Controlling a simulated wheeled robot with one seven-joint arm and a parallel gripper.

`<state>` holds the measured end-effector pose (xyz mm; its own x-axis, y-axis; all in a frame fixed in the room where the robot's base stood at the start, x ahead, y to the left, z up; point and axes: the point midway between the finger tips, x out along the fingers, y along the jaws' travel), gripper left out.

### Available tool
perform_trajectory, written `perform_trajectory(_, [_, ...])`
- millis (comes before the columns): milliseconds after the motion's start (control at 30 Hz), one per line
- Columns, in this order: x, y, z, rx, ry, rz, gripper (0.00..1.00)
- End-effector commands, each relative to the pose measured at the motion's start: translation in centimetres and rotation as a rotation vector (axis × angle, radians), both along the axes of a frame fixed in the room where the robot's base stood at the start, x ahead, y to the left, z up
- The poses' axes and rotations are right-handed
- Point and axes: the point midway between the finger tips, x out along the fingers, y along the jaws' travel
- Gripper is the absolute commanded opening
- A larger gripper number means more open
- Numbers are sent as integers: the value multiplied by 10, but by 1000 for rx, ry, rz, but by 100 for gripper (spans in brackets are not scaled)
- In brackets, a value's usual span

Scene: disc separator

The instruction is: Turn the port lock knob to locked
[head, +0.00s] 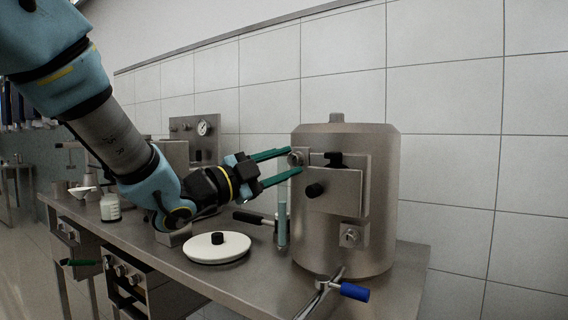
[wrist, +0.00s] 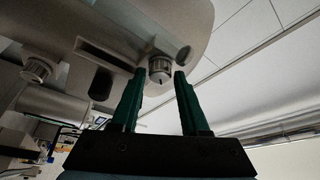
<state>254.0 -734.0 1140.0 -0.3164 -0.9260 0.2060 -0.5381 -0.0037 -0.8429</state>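A round metal knob (head: 296,158) sits at the upper left of the plate on the steel separator vessel (head: 335,255). I take it as the port lock knob; no label is readable. My gripper (head: 294,161) reaches it from the left, with its two green fingers apart, one above and one below the knob. In the wrist view the knob (wrist: 161,68) shows between the fingertips (wrist: 160,73), with a small gap visible on each side and a dark mark on its face. A second metal knob (head: 350,235) sits lower on the vessel.
Black knobs (head: 315,190) project from the vessel's plate (head: 340,200). A blue-handled valve (head: 354,291) sticks out at the vessel's base. A clear tube (head: 282,225) stands below my fingers. A white lid-like disc (head: 217,250) lies on the steel bench (head: 235,275).

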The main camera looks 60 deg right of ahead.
Motion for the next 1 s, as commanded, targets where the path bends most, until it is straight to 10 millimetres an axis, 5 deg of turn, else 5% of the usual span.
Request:
perform_trajectory(367, [0, 0, 0, 0, 0, 0, 1])
perform_trajectory(1000, [-1, 0, -2, 0, 134, 1, 0])
